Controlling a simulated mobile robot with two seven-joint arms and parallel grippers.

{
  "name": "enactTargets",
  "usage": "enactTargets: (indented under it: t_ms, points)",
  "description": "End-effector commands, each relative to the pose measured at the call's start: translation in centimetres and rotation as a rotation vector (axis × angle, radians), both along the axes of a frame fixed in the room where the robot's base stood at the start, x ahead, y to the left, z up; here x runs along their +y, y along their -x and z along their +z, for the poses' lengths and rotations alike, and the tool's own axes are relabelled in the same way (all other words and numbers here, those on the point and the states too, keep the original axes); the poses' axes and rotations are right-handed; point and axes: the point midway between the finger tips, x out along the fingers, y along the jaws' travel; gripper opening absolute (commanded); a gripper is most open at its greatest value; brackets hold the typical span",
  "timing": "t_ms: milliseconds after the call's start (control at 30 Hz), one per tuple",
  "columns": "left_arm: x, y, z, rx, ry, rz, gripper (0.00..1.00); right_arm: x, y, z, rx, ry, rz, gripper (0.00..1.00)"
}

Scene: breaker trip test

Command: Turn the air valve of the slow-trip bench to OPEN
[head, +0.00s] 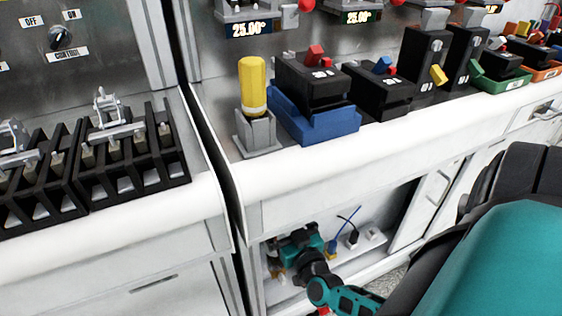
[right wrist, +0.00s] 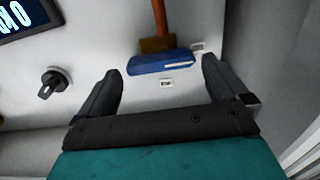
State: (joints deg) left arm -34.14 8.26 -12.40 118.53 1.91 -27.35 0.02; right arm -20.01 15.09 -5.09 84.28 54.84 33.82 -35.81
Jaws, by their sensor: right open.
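The air valve shows in the right wrist view as a blue flat handle (right wrist: 163,63) lying roughly crosswise on a copper-brown pipe (right wrist: 159,18). Small white labels (right wrist: 166,82) sit beside it; their text is too small to read. My right gripper (right wrist: 163,72) is open, with its two fingers on either side of the handle in the picture. I cannot tell if they touch it; nothing is visibly held. In the head view my right gripper (head: 283,252) is inside the open compartment under the bench, where the valve is hidden. My left gripper is not in view.
A black knob (right wrist: 52,82) and a lit display (right wrist: 22,14) are left of the valve. In the head view, the white bench top (head: 300,160) carries a yellow-handled device (head: 253,88) and a breaker in a blue holder (head: 315,125). A cabinet door (head: 432,197) stands right of the compartment.

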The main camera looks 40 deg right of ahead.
Motion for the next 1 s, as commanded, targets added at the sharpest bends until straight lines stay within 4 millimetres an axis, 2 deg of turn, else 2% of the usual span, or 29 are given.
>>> enactTargets:
  t_ms: [33,200,500,900,1000]
  points:
    - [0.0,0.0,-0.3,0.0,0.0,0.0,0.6,-0.2,-0.7,-0.1,-0.002,0.001,0.0,1.0]
    - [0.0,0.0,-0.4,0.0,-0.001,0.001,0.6,-0.6,-1.8,0.0,0.0,0.001,0.0,1.0]
    - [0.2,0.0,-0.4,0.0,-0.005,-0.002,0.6,-0.6,-1.9,0.0,0.001,0.001,0.0,1.0]
    - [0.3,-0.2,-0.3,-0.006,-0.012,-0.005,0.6,-0.6,-1.9,0.0,0.0,0.001,0.0,0.62]
    - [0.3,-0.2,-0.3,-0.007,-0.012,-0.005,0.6,-0.6,-1.9,0.0,0.0,0.0,0.0,0.6]
